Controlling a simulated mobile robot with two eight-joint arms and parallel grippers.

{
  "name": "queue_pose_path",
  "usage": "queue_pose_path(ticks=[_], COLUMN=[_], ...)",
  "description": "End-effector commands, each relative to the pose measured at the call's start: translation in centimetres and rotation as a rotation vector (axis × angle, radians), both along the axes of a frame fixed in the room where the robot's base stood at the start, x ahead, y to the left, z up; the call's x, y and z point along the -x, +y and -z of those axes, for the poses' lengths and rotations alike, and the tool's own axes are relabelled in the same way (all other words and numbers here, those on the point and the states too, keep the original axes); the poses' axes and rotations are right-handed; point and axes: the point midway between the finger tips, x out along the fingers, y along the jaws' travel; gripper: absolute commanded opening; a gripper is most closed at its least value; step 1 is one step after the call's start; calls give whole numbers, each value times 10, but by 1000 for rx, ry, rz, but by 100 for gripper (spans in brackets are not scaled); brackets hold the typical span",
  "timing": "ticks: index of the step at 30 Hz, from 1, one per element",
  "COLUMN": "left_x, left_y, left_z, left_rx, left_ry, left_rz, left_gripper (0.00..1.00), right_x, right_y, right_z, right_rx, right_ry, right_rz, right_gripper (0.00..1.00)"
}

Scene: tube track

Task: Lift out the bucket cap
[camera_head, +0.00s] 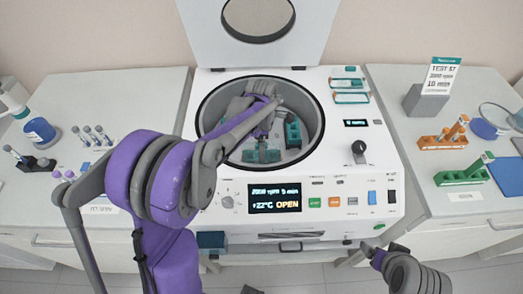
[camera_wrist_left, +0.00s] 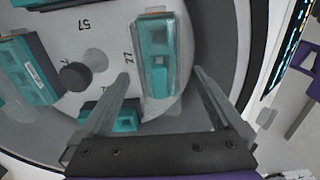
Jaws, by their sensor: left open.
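The centrifuge bowl (camera_head: 312,103) is open, with several teal buckets in its grey rotor. One teal bucket (camera_wrist_left: 154,45) with a clear-looking cap (camera_wrist_left: 158,82) lies ahead of my left fingers in the left wrist view. In the head view a front bucket (camera_head: 262,156) shows below my left gripper (camera_head: 258,133), which is inside the bowl. The left fingers (camera_wrist_left: 161,76) are spread and empty, one to each side of the bucket's near end; contact cannot be judged. My right gripper (camera_head: 372,251) is low at the right front, away from the bowl; its jaws are unclear.
The raised lid (camera_head: 205,25) stands behind the bowl. Two teal-edged caps (camera_head: 350,98) lie on the machine's top at the right. The rotor hub (camera_wrist_left: 75,76) stands beside the bucket. Tube racks (camera_head: 462,176) are on the right bench. The bowl wall is close.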

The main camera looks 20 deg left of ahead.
Motion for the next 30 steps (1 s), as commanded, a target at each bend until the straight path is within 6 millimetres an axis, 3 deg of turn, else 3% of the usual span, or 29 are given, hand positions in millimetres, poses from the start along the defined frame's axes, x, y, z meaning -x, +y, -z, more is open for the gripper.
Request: queue_pose_path(ticks=[4, 12, 25, 26, 30], left_x=[0, 0, 0, 0, 0], left_y=[0, 0, 0, 0, 0], left_z=[17, 20, 19, 19, 19], left_rx=[0, 0, 0, 0, 0], left_ry=[0, 0, 0, 0, 0], left_rz=[0, 1, 1, 1, 1], left_gripper=[100, 100, 23, 19, 19], right_x=[0, 0, 0, 0, 0], right_y=[0, 0, 0, 0, 0], right_z=[0, 0, 0, 0, 0], right_rx=[0, 0, 0, 0, 0], right_ry=[0, 0, 0, 0, 0], right_rz=[0, 0, 0, 0, 0], right_gripper=[84, 84, 84, 84, 84])
